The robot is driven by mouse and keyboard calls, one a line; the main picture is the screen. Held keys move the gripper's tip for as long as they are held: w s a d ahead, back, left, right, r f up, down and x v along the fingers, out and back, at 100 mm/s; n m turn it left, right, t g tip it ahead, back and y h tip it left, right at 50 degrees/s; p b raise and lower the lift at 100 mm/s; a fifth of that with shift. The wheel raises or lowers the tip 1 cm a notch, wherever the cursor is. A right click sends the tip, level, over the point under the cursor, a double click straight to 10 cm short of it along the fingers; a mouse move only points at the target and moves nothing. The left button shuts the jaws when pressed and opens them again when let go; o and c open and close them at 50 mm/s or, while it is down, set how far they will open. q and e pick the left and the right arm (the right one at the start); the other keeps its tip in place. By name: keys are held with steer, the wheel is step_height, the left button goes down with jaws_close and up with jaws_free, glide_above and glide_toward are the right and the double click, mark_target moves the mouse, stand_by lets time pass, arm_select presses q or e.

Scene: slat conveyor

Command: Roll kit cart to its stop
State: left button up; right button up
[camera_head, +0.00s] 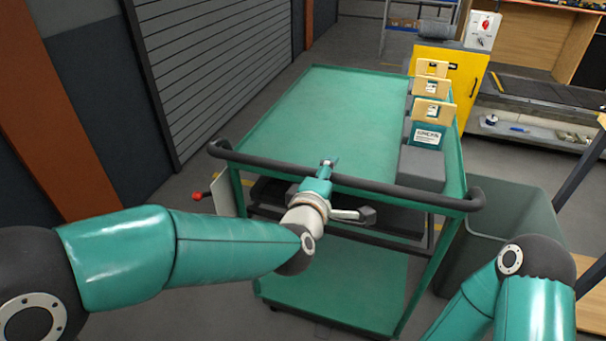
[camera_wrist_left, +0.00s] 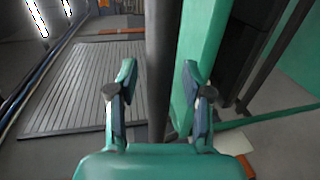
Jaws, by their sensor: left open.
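The kit cart (camera_head: 310,105) is green with a flat top, a lower shelf (camera_head: 340,285) and a black push handle (camera_head: 400,190) along its near side. My left gripper (camera_head: 328,165) is at the middle of this handle. In the left wrist view, my left gripper (camera_wrist_left: 160,105) is open, and the dark handle bar (camera_wrist_left: 159,60) runs between its two fingers, which stand apart from it on both sides. The cart's green edge lies right of the bar there. My right arm shows at the lower right, but its gripper is out of view. I cannot make out the cart's stop.
Grey blocks and boxes with tan cards (camera_head: 432,112) stand along the cart's right side. A yellow cabinet (camera_head: 455,75) stands beyond its far right corner. A grey-green bin (camera_head: 510,230) is close on the right. A slatted shutter (camera_head: 215,60) lines the left, with bare floor between.

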arm_select(q)
jaws_close()
